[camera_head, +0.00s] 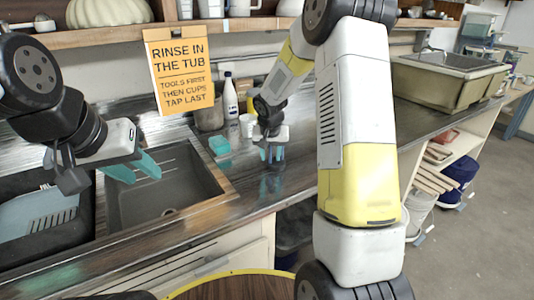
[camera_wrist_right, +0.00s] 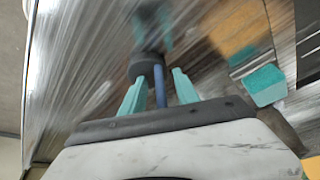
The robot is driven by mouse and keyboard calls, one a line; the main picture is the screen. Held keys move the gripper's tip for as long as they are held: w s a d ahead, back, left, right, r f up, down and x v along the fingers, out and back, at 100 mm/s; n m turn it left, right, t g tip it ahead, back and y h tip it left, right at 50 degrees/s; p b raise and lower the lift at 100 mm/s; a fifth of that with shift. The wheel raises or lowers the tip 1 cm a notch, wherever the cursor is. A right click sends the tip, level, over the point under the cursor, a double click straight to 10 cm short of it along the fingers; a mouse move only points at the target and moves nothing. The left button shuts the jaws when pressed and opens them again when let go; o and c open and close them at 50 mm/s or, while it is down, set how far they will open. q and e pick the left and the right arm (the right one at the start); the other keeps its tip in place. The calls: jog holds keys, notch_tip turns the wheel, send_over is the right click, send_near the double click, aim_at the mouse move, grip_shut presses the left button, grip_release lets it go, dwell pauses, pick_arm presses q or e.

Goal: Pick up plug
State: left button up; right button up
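The plug (camera_wrist_right: 146,68) is a dark rounded piece with a blue stem, standing on the wet-looking counter in the right wrist view. My right gripper (camera_wrist_right: 155,88) has its two teal fingers spread on either side of the blue stem, with gaps visible on both sides. In the head view, my right gripper (camera_head: 272,158) points down just above the counter, right of the sink, and mostly hides the plug. My left gripper (camera_head: 145,177) is open and empty over the sink (camera_head: 205,165).
A teal sponge (camera_head: 219,145) lies left of my right gripper; it also shows in the right wrist view (camera_wrist_right: 265,85). A jar (camera_head: 208,118), a white bottle (camera_head: 230,98) and a white cup (camera_head: 247,125) stand behind. A sign (camera_head: 180,70) hangs from the shelf.

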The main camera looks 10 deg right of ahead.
jog(key=shift+c, duration=0.3)
grip_shut()
jog(key=shift+r, duration=0.2)
